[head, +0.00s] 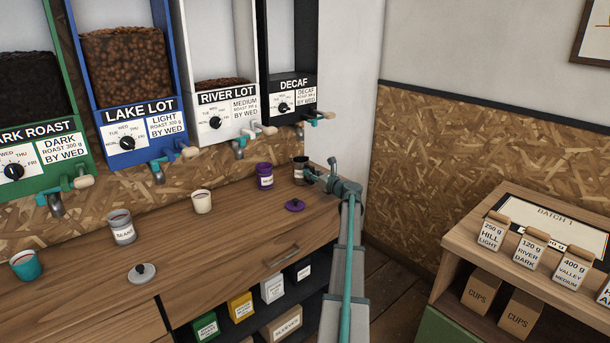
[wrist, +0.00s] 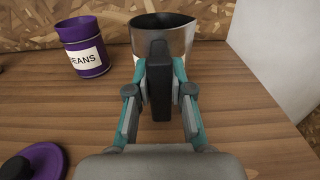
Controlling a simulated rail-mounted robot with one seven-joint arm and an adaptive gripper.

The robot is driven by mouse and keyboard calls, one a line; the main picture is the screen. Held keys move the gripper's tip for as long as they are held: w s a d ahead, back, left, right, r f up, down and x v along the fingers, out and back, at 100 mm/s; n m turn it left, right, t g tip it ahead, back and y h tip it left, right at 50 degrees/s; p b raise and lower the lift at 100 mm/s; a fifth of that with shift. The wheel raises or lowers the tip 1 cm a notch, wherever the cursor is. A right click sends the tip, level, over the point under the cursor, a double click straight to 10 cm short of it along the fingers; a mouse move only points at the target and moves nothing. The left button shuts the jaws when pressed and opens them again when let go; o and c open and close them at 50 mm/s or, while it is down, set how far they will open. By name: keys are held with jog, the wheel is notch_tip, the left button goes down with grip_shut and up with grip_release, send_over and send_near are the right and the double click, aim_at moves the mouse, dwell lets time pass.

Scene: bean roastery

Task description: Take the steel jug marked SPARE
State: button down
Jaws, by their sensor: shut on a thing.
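A steel jug (head: 300,163) stands upright at the right end of the wooden counter. In the wrist view the jug (wrist: 190,40) is straight ahead, open at the top, with its dark handle (wrist: 160,100) towards me. I cannot read a mark on it, as its front is partly hidden by the handle and fingers. My gripper (head: 314,176) is at the jug's right side in the head view. In the wrist view my gripper (wrist: 160,82) is shut on the handle, one finger on each side. The jug appears to rest on the counter.
A purple canister (head: 265,176) labelled BEANS stands left of the jug, with a purple lid (head: 294,206) nearer. A wall is close right.

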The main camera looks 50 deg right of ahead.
aim_at(313, 167)
jog(key=shift+r, duration=0.1)
jog(key=shift+r, duration=0.45)
jog(key=shift+s+a+r+b, duration=0.1)
jog(key=shift+s+r+b, duration=0.15)
jog(key=shift+r, duration=0.4)
jog(key=shift+s+a+r+b, duration=0.1)
jog(key=shift+s+r+b, duration=0.1)
jog(key=shift+r, duration=0.4)
jog(key=s+a+b, duration=0.1)
jog(key=s+a, duration=0.2)
jog(key=s, duration=1.3)
jog(key=shift+s, duration=0.4)
jog(key=c, duration=1.6)
grip_release()
grip_shut()
